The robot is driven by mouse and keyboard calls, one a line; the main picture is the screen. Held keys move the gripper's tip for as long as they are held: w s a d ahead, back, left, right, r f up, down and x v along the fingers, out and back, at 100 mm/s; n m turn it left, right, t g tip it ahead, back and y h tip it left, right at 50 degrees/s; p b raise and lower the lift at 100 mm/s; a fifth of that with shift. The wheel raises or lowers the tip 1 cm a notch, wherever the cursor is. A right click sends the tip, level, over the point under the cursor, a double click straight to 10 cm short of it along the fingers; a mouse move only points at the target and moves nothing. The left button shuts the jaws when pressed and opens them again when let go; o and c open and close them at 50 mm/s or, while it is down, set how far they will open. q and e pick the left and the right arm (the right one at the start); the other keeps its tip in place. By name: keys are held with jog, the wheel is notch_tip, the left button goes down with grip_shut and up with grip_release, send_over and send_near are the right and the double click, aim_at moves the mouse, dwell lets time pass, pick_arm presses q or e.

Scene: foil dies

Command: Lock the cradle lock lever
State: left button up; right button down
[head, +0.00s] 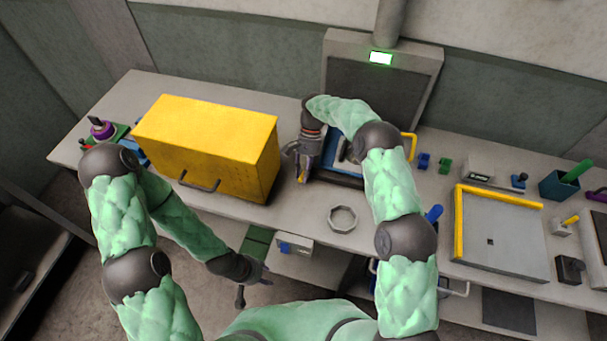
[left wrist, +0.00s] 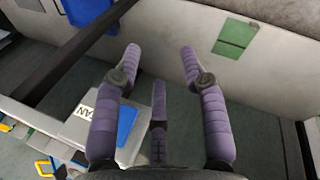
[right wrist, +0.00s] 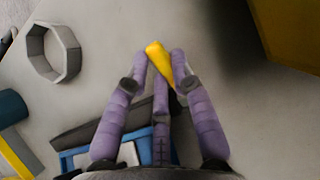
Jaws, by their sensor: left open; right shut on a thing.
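The lock lever shows as a yellow piece in the right wrist view (right wrist: 157,52), between my right fingertips. In the head view a small yellow part of it shows under my right gripper (head: 300,168). My right gripper is shut on it, low over the table. The blue-framed cradle (head: 325,172) sits beside the gripper, partly covered by my right arm; its blue edge also shows in the right wrist view (right wrist: 70,158). Whether the lever is locked cannot be told. My left gripper (head: 252,284) is open and empty, in front of the table edge.
A large yellow box (head: 205,140) stands left of the cradle. An octagonal grey ring (head: 342,218) lies near the front edge. A yellow-edged grey tray (head: 500,235) lies at the right. A grey frame with a green light (head: 381,58) stands behind.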

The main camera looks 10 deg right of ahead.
pick_arm(q)
jog(key=shift+f, duration=0.2)
dwell(0.6)
